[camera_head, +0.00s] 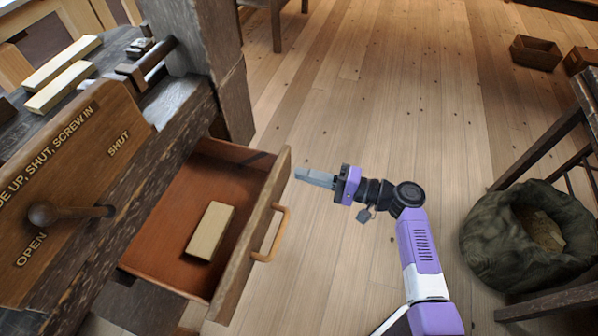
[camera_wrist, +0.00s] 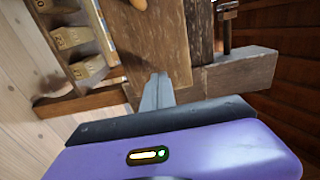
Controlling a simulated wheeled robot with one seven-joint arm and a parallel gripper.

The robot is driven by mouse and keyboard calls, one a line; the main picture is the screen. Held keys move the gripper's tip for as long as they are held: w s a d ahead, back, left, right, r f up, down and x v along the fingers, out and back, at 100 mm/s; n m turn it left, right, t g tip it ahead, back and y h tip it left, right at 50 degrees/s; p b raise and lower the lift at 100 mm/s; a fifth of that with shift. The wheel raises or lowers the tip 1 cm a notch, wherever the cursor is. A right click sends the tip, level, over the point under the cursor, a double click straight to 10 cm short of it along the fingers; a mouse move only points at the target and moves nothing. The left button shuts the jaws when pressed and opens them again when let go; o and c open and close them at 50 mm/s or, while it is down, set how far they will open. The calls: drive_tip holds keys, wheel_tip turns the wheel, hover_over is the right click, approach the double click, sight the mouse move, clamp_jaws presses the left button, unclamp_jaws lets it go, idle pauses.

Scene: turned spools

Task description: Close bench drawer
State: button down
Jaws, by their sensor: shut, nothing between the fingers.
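The bench drawer (camera_head: 165,225) stands open, pulled out from the dark wooden bench (camera_head: 185,105). Its front panel (camera_head: 243,250) carries a curved wooden handle (camera_head: 277,235). A pale wooden block (camera_head: 210,230) lies inside the drawer. My gripper (camera_head: 300,174) is shut and empty. In the head view its tips appear just right of the far end of the drawer front; I cannot tell whether they touch it. In the wrist view the closed fingers (camera_wrist: 158,88) point toward dark, worn timber. The drawer handle is not clearly seen there.
A sign board (camera_head: 75,165) with carved words and a turned wooden knob (camera_head: 42,213) is on the bench side. Pale wood strips (camera_head: 62,62) lie on top. A cloth sack (camera_head: 490,235) stands right; a wooden box (camera_head: 535,52) lies far right. The middle floor is clear.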

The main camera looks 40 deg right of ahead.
drive_tip(key=shift+x, duration=0.9)
drive_tip(key=b+x, duration=0.7)
drive_tip(key=x, duration=1.3)
drive_tip(key=shift+w+a+f, duration=0.15)
drive_tip(key=shift+w+a, duration=0.1)
drive_tip(key=shift+w+a+b, duration=0.3)
drive_tip(key=shift+w+b, duration=0.05)
drive_tip(key=shift+w, duration=0.05)
drive_tip(key=shift+w+r, duration=0.1)
drive_tip(key=shift+r, duration=0.1)
drive_tip(key=shift+a, duration=0.2)
drive_tip(key=p+v, duration=0.1)
drive_tip(key=v, duration=0.7)
drive_tip(key=shift+d+f, duration=0.1)
drive_tip(key=shift+d, duration=0.2)
